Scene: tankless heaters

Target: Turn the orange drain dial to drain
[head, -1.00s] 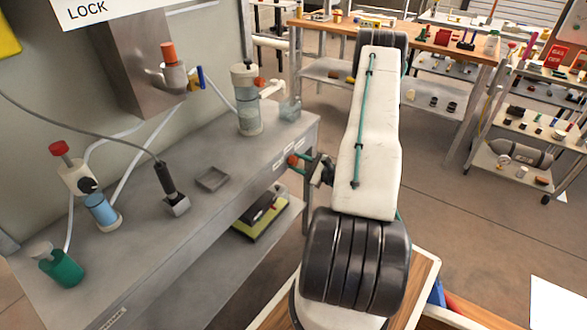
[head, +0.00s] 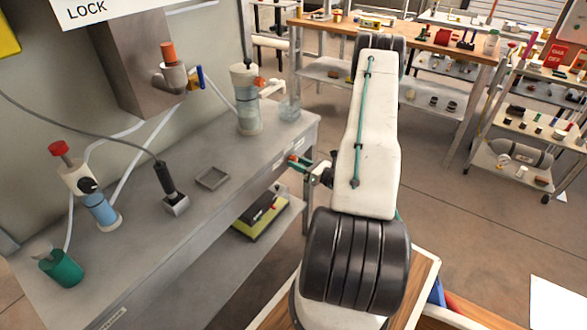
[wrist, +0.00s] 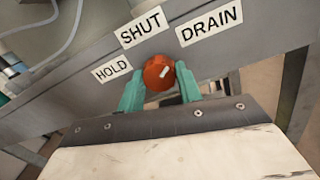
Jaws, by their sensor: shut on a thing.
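The orange drain dial (wrist: 154,80) sits on the front edge of the grey bench in the wrist view. Its white pointer mark slants up and to the right, between the SHUT label (wrist: 142,28) and the DRAIN label (wrist: 209,22). The HOLD label (wrist: 112,68) is at the left. My gripper (wrist: 159,73) has one teal finger on each side of the dial and is shut on it. In the head view my gripper (head: 300,163) is at the bench's front edge, and the dial is mostly hidden there.
A yellow-black item (head: 262,215) lies on the shelf below. Open floor lies right of my arm.

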